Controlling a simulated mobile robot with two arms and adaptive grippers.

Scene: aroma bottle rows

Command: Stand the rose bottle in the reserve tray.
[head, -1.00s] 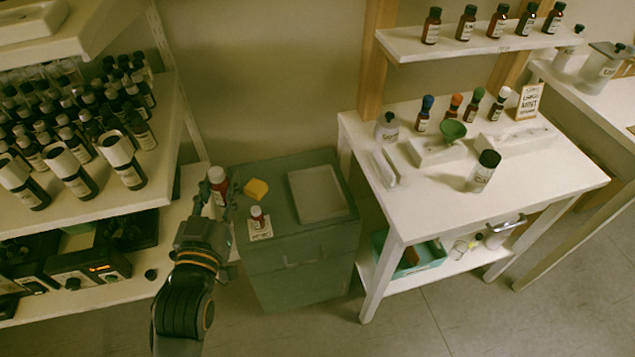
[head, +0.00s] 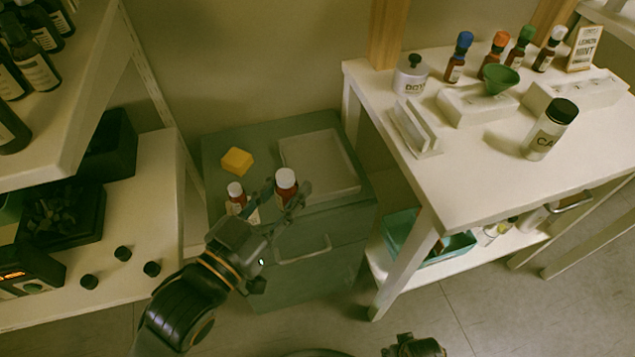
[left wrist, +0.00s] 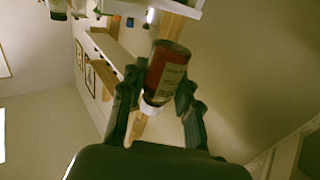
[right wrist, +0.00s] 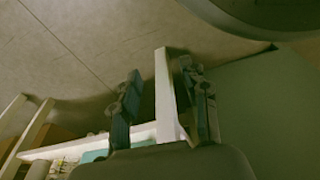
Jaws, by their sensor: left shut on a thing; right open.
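My left gripper (head: 289,196) is shut on a red-brown bottle (head: 286,180) with a white cap, held upright over the green cabinet. The left wrist view shows this bottle (left wrist: 167,75) between the fingers; I cannot read its label surely as rose. A shallow grey tray (head: 358,186), empty, lies on the cabinet top just right of and behind the held bottle; I see no label on it. A smaller white-capped bottle (head: 236,197) stands on the cabinet, left of the held one. My right gripper (right wrist: 163,98) is open and empty, low at the front.
A yellow block (head: 237,161) lies on the green cabinet (head: 222,140). The white table (head: 475,165) at right carries a green funnel (head: 499,80), several dropper bottles and a white jar (head: 549,130). A teal bin (head: 445,252) sits on its lower shelf. Bottle shelves stand at left.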

